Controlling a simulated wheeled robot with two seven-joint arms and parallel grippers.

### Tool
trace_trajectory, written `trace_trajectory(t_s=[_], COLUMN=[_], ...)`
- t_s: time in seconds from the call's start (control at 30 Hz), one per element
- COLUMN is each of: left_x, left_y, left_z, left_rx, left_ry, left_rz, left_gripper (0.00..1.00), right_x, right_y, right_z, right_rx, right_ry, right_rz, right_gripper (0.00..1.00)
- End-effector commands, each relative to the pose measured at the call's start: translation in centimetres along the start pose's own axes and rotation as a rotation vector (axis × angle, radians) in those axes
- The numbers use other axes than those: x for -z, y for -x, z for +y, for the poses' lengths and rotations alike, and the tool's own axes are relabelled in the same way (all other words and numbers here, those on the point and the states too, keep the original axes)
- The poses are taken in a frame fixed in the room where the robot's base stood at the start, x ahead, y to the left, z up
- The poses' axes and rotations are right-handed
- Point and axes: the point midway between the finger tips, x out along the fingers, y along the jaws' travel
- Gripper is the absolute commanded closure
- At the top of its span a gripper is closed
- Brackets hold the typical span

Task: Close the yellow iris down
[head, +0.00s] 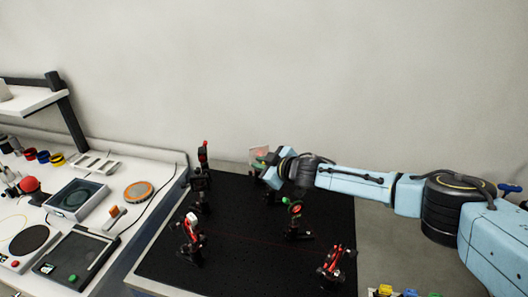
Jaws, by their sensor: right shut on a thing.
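My right gripper (268,172) is at the back of the black optics board (240,245), by a mount there. It is shut on a small part that its own light-blue body mostly hides. A green spot and a pale, reddish plate (259,155) show just beside the fingers. I cannot clearly make out a yellow iris or its opening; it may be hidden by the gripper. A dark mount with a round, red and green face (295,209) stands on the board below my right wrist. My left gripper is not in view.
Several black and red mounts stand on the board, including a tall one (202,180) at left, one (192,235) at front left and one (336,264) at front right. A white bench (140,160) with instruments is at left. Coloured blocks (385,290) lie at the bottom edge.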

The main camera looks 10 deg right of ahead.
Motion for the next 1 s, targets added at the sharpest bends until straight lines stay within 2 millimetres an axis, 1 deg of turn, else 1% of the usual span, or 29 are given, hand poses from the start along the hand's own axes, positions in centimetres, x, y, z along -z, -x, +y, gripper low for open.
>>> trace_trajectory(t_s=[0.03,0.3,0.6,0.97,1.0], left_x=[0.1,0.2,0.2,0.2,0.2], left_y=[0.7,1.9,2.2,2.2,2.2], left_z=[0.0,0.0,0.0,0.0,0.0], left_rx=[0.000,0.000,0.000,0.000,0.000], left_ry=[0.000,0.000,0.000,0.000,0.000], left_rz=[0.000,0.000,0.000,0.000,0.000], left_gripper=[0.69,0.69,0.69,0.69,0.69], right_x=[0.3,0.0,-0.2,-0.2,-0.2], right_y=[0.0,-0.3,-0.5,-0.5,-0.5], right_z=[-0.1,-0.6,-0.8,-0.8,-0.8], right_rx=[-0.004,-0.025,-0.033,-0.033,-0.033], right_ry=[0.026,0.139,0.184,0.185,0.185], right_rz=[-0.014,-0.073,-0.096,-0.096,-0.096], right_gripper=[1.00,1.00,1.00,1.00,0.82])
